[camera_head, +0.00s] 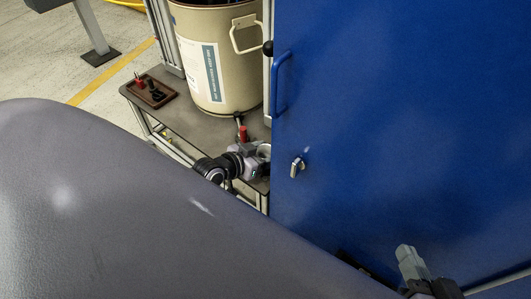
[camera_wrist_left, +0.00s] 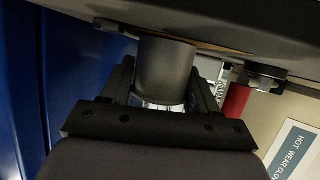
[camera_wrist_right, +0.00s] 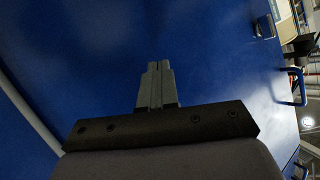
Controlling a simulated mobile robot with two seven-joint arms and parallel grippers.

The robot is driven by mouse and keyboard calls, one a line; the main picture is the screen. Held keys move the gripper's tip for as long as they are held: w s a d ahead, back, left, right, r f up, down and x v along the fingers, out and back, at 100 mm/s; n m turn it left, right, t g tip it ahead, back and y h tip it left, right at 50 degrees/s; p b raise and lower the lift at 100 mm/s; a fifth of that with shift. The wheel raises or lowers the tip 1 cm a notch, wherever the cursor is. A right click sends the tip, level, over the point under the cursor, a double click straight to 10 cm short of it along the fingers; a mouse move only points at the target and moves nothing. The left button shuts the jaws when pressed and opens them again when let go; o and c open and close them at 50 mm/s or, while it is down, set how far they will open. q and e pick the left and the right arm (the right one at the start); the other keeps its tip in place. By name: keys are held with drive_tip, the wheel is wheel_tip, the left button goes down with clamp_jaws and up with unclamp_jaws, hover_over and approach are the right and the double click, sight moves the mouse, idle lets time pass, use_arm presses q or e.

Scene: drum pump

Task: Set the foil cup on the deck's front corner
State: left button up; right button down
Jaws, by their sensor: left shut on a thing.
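The foil cup (camera_wrist_left: 165,72) is a grey cylinder between the fingers of my left gripper (camera_wrist_left: 162,88) in the left wrist view. The left gripper (camera_head: 260,155) is shut on it at the front right corner of the grey deck (camera_head: 205,120). In the head view the cup (camera_head: 264,150) shows as a small round opening, partly covered by the fingers. I cannot tell whether its base touches the deck. My right gripper (camera_wrist_right: 156,87) is shut and empty in front of the blue door; it also shows at the lower right of the head view (camera_head: 409,262).
A beige drum (camera_head: 205,60) stands on the deck. A red-handled part (camera_head: 243,133) is close behind the left gripper. A brown tray (camera_head: 160,101) with small red and black items lies at the deck's left. A blue cabinet (camera_head: 400,110) with a handle closes off the right side.

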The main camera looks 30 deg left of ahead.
use_arm(q)
drive_tip(key=o, duration=1.1)
drive_tip(key=shift+f, duration=0.1)
drive_tip(key=shift+o, duration=0.2)
drive_tip(key=shift+r, duration=0.25)
use_arm(e)
drive_tip(key=shift+r, duration=0.2)
use_arm(q)
drive_tip(key=shift+s+a+r+p, duration=0.1)
drive_tip(key=shift+s+p, duration=0.25)
drive_tip(key=shift+p, duration=0.05)
use_arm(e)
drive_tip(key=shift+d+r, duration=0.1)
drive_tip(key=shift+r, duration=0.05)
use_arm(q)
drive_tip(key=p+v, duration=0.4)
drive_tip(key=v, duration=0.7)
use_arm(e)
drive_tip(key=d+h, duration=0.1)
drive_tip(key=d, duration=0.1)
drive_tip(key=s+d+n+h, duration=0.1)
drive_tip(key=d, duration=0.1)
drive_tip(key=shift+s+r+h, duration=0.1)
drive_tip(key=shift+r+h, duration=0.1)
drive_tip(key=shift+h, duration=0.1)
use_arm(q)
drive_tip(key=shift+s, duration=0.15)
use_arm(e)
drive_tip(key=shift+a, duration=0.1)
